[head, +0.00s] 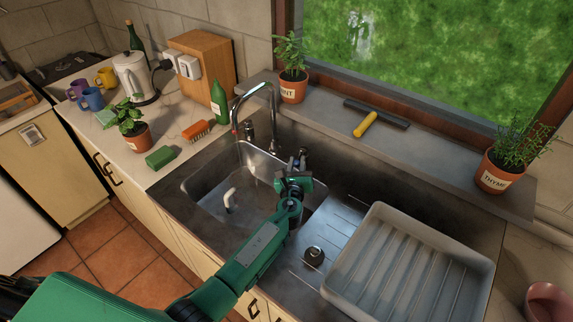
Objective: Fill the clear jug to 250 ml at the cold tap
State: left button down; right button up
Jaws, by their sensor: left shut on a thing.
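The chrome tap (256,88) stands behind the steel sink (196,183), its curved spout over the left of the basin. One tap handle (249,131) is left of its column. My left gripper (300,161) is at the right of the column, shut on what looks like the cold tap handle, mostly hidden by the fingers. A pale, curved handle (230,201) shows in the basin and seems to belong to the clear jug. The jug's walls, its marks and any water level cannot be made out. I cannot tell whether water runs. My right gripper is not in view.
A white draining tray (408,262) and a dark round plug (314,256) lie right of the basin. A green bottle (219,102), orange brush (196,131) and green sponge (160,157) are on the left counter. Potted mint (292,88) and thyme (495,171) stand on the sill.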

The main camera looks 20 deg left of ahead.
pick_arm(q)
jog(key=c, duration=1.3)
grip_release()
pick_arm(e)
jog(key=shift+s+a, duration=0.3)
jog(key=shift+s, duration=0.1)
pick_arm(q)
jog(key=shift+s, duration=0.15)
jog(key=shift+s+d+f, duration=0.1)
jog(key=shift+s, duration=0.25)
jog(key=s+d+b, duration=0.2)
jog(key=s, duration=1)
jog(key=shift+s, duration=0.35)
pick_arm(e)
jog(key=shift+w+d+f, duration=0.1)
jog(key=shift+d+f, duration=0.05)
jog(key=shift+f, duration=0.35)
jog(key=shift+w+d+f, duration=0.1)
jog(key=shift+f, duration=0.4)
